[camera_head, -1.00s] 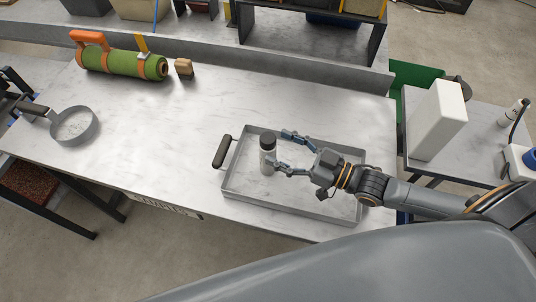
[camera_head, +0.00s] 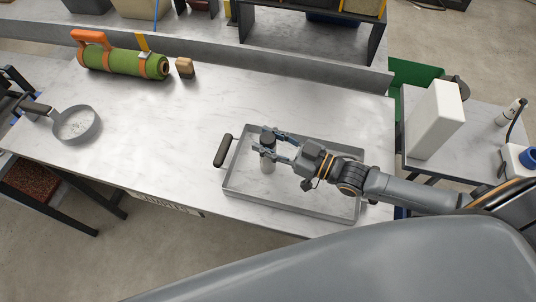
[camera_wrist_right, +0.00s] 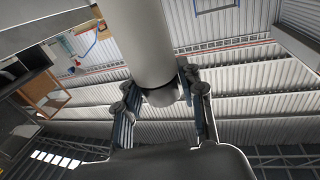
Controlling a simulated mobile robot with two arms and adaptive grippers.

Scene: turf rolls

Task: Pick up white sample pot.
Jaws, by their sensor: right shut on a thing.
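The white sample pot (camera_head: 268,163) is a pale upright cylinder with a dark lid, at the left end of the shallow grey tray (camera_head: 300,208). My right gripper (camera_head: 265,142) reaches in from the right and is shut around the pot's upper part, near the lid. In the right wrist view the pot (camera_wrist_right: 138,45) runs up out of the frame, its dark end between the two fingers (camera_wrist_right: 160,105). I cannot tell whether the pot's base touches the tray floor. My left gripper is not in view.
A grey round pan (camera_head: 76,126) lies at the left. A green roll with orange straps (camera_head: 122,62) and a small wooden block (camera_head: 185,68) lie at the back. A white box (camera_head: 437,120) stands on the right side table. The middle of the table is clear.

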